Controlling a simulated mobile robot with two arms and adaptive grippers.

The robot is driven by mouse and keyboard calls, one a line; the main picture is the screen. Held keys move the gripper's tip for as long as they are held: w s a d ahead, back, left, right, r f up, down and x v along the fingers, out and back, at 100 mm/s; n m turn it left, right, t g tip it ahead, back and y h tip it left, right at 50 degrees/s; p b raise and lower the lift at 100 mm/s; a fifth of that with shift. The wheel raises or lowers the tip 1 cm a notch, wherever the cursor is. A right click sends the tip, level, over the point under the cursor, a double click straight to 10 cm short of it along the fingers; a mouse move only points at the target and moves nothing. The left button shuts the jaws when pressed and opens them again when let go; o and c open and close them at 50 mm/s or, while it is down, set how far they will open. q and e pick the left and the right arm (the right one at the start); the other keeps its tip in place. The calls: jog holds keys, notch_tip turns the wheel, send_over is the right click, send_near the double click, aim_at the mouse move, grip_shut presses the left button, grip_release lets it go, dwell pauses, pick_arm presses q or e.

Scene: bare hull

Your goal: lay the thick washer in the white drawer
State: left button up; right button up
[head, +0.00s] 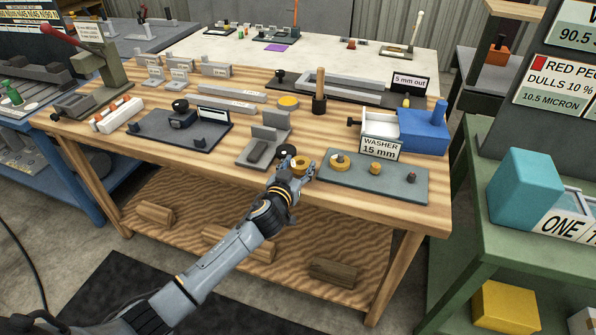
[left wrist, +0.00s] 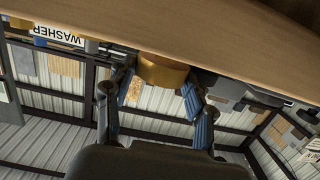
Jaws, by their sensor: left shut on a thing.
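My left gripper (head: 301,170) is shut on a brass-coloured round piece, apparently the thick washer (head: 299,162), at the left end of the grey-green plate. In the left wrist view the brass washer (left wrist: 162,72) sits between the two fingers (left wrist: 155,100), its upper part cut off by the wooden surface. The white drawer (head: 379,126) stands out to the left of its blue housing (head: 424,127), at the right of the bench, beyond and right of the gripper. The sign "WASHER 15 mm" (head: 381,148) hides part of its front. My right gripper is not in view.
The plate (head: 370,190) bears a brass ring (head: 340,160), a smaller brass piece (head: 375,168) and a dark knob (head: 411,178). A grey angle block (head: 265,140) is left of the gripper. A wooden-handled tool (head: 319,92) stands upright behind. Another sign reads "5 mm out" (head: 409,80).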

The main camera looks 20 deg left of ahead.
pick_arm(q)
jog(key=shift+f, duration=0.7)
jog(key=shift+f, duration=0.1)
jog(key=shift+f, duration=0.2)
jog(key=o, duration=1.2)
jog(key=shift+r, duration=0.1)
